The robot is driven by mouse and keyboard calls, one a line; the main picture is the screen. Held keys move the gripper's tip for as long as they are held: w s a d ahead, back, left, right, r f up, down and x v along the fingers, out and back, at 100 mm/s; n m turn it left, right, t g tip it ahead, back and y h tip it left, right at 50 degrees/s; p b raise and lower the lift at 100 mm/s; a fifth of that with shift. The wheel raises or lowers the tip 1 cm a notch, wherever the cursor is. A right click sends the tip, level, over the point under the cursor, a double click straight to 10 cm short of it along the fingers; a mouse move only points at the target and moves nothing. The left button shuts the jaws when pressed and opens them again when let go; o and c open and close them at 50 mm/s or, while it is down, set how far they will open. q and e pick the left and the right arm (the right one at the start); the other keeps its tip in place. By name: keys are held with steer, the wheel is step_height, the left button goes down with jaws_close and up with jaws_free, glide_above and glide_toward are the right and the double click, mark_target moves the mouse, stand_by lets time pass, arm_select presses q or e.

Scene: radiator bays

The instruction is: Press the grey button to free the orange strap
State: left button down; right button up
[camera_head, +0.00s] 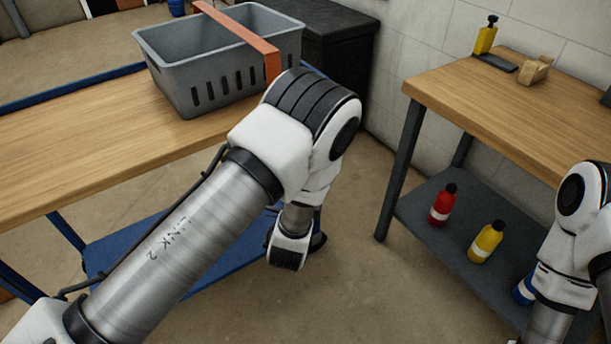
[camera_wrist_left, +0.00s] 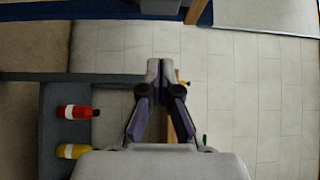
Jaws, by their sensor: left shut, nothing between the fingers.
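The orange strap (camera_head: 238,34) runs across the top of the grey basket (camera_head: 176,82) and down its near side in the head view. Its lower end is hidden behind my left arm. I cannot make out a grey button in either view. My left gripper (camera_wrist_left: 160,70) is shut and empty in the wrist view, its fingertips together. In the head view the left arm bends in front of the basket, and the wrist hangs below and to the right of it, apart from the strap. My right arm shows at the right edge, but its gripper is out of view.
The basket stands on a wooden bench (camera_head: 62,150) with a blue lower shelf. A second wooden table (camera_head: 480,90) at right carries a yellow bottle (camera_head: 485,36). Red (camera_head: 443,204) and yellow (camera_head: 486,241) bottles stand on its lower shelf. Open floor lies between.

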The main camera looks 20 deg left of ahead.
arm_select(q)
steer(key=w+a, duration=0.4)
steer(key=w, duration=0.5)
steer(key=shift+w, duration=0.2)
